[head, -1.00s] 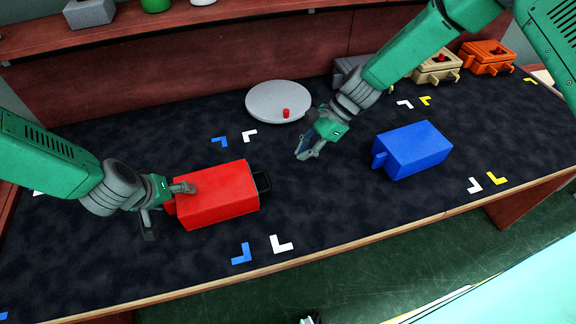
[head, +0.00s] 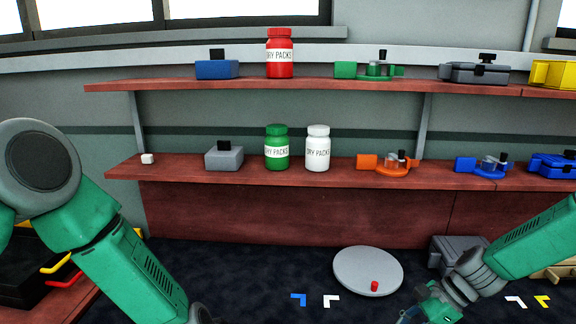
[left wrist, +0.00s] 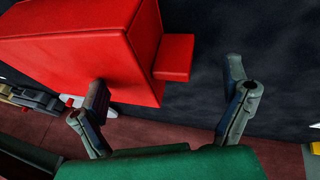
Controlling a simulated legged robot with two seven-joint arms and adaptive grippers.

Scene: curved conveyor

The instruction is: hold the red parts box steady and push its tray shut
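The red parts box (left wrist: 95,45) shows in the left wrist view at upper left, with a red tab (left wrist: 172,58) sticking out from its end. My left gripper (left wrist: 168,105) is open, its two fingers wide apart. One finger overlaps the box in the picture; the other is over dark mat, and the tab lies between them. I cannot tell whether a finger touches the box. The box and its tray are outside the head view. My right gripper (head: 425,312) is at the bottom of the head view, its fingertips cut off or unclear.
A round grey plate (head: 368,272) with a small red piece (head: 374,286) on it lies left of my right gripper. A grey box (head: 452,252) stands behind the right arm. Two wall shelves (head: 300,176) hold bottles and parts boxes. Black boxes with coloured handles (head: 60,275) stand at left.

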